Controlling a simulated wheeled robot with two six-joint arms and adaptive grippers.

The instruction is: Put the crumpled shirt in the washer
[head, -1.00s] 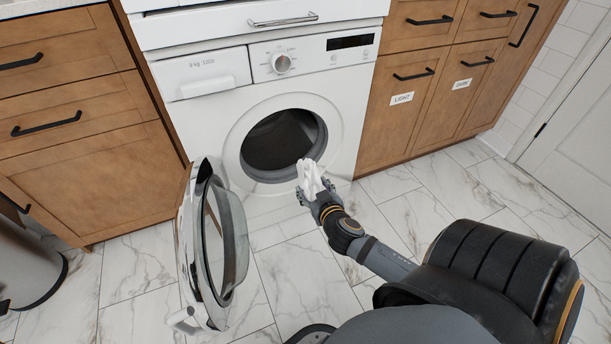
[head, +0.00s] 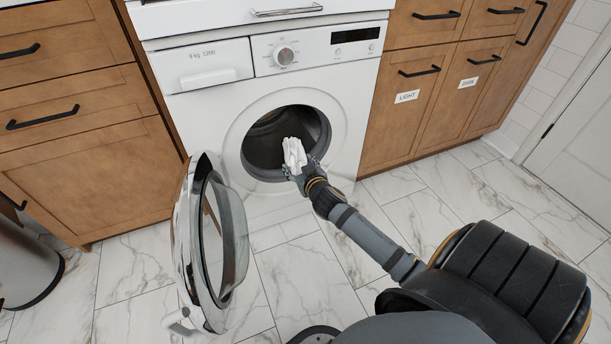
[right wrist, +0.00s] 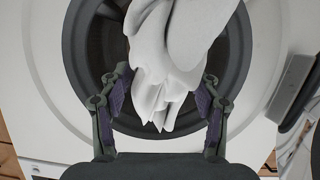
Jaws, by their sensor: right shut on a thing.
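The crumpled white shirt (head: 294,154) is held in my right gripper (head: 297,170), in front of the open drum mouth of the white washer (head: 220,110). In the right wrist view the shirt (right wrist: 170,65) sits between the two fingers of the right gripper (right wrist: 163,110), with the dark drum opening (right wrist: 100,60) behind it. I cannot tell whether the shirt has crossed the rim. The washer's round door (head: 212,245) stands wide open to the left of the opening. My left gripper is not in view.
Wooden cabinets flank the washer, with drawers at left (head: 75,100) and labelled LIGHT and DARK doors (head: 440,110) at right. A metal bin (head: 25,265) stands at the far left. The marble-tiled floor (head: 430,215) is clear right of my arm.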

